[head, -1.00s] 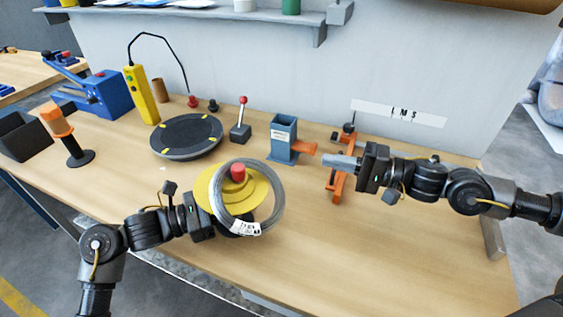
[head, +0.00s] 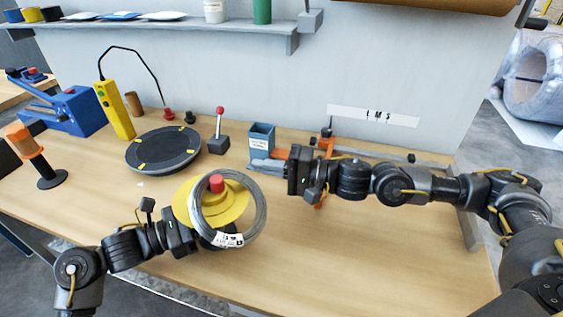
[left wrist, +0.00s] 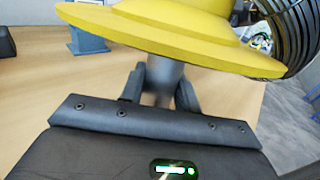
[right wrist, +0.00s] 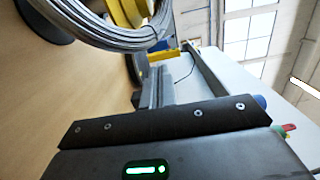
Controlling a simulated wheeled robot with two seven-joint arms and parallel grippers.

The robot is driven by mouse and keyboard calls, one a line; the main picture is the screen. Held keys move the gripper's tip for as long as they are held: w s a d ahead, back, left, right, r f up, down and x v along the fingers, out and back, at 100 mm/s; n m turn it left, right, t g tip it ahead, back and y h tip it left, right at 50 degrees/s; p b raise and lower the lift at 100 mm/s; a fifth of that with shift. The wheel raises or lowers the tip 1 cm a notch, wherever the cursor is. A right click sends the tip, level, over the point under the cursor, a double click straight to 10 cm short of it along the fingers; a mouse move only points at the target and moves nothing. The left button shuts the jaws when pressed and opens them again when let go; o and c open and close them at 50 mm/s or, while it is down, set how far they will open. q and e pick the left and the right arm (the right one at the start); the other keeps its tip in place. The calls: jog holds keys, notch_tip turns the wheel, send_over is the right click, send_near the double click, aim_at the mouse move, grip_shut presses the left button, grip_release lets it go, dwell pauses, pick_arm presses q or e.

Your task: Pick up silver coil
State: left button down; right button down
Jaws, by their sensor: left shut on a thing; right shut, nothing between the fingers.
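The silver coil (head: 262,212), a ring of wire with a white label, is tilted around the red knob of a yellow disc stand (head: 183,203). It also shows at the right edge of the left wrist view (left wrist: 292,40) and top left in the right wrist view (right wrist: 95,32). My left gripper (head: 190,222) is shut on the grey stem (left wrist: 162,85) under the yellow disc, not on the wire. My right gripper (head: 268,165) is shut and empty, behind and right of the coil, apart from it. Its fingers appear in front of the blue box's base.
A blue box (head: 261,137) and an orange-and-grey fixture (head: 325,145) stand behind my right gripper. A black round turntable (head: 163,150), a red-topped lever (head: 219,130) and a yellow controller (head: 114,108) stand at the back left. The front right of the table (head: 370,255) is clear.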

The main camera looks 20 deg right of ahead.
jog(key=shift+s+a, duration=0.7)
jog(key=shift+s, duration=0.05)
jog(key=s+a, duration=0.4)
jog(key=shift+f, duration=0.1)
jog(key=s+d, duration=0.2)
jog(key=d, duration=0.9)
jog(key=shift+s+d+r, duration=0.2)
jog(key=shift+d, duration=0.1)
